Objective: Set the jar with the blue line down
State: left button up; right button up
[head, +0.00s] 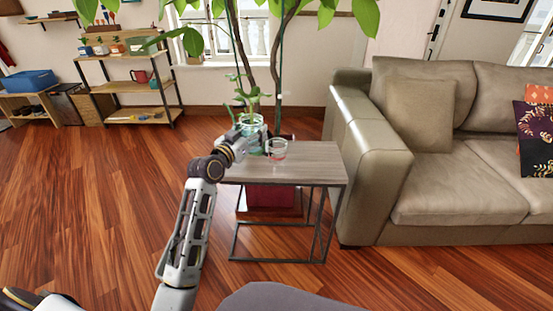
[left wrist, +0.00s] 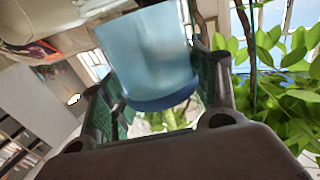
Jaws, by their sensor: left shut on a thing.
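The jar with the blue line shows in the left wrist view (left wrist: 150,55) as a pale blue, see-through vessel with a dark blue band. My left gripper (head: 244,137) is shut on it; the fingers lie on both sides of it in the left wrist view. In the head view a blue-green glass jar (head: 251,121) shows at the gripper, with a leafy sprig above it. The gripper hides part of this area, and I cannot tell whether the held jar touches the side table (head: 315,168). My right gripper is not in view.
A clear glass jar with a red line (head: 277,150) stands on the table, just right of my left gripper. The table's right part is bare. A grey-beige sofa (head: 370,170) stands close on the right. A leafy plant (head: 325,14) rises behind the table.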

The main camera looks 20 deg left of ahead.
pick_arm(q)
jog(key=w+a+f, duration=0.3)
jog(key=w+a, duration=0.2)
jog(key=w, duration=0.1)
jog(key=shift+a+n+y, duration=0.3)
jog(key=shift+a+n, duration=0.05)
jog(key=shift+n, duration=0.05)
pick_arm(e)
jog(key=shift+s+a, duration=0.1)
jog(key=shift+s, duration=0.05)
pick_arm(q)
notch_tip(320, 180, down, 6)
jog(key=b, duration=0.2)
jog(key=shift+b, duration=0.3)
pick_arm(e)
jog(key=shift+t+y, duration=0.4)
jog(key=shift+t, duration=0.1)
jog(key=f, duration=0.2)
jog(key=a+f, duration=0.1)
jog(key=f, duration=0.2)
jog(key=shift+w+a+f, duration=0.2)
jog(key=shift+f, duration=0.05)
pick_arm(q)
jog(key=shift+s+f, duration=0.1)
jog(key=shift+f, duration=0.05)
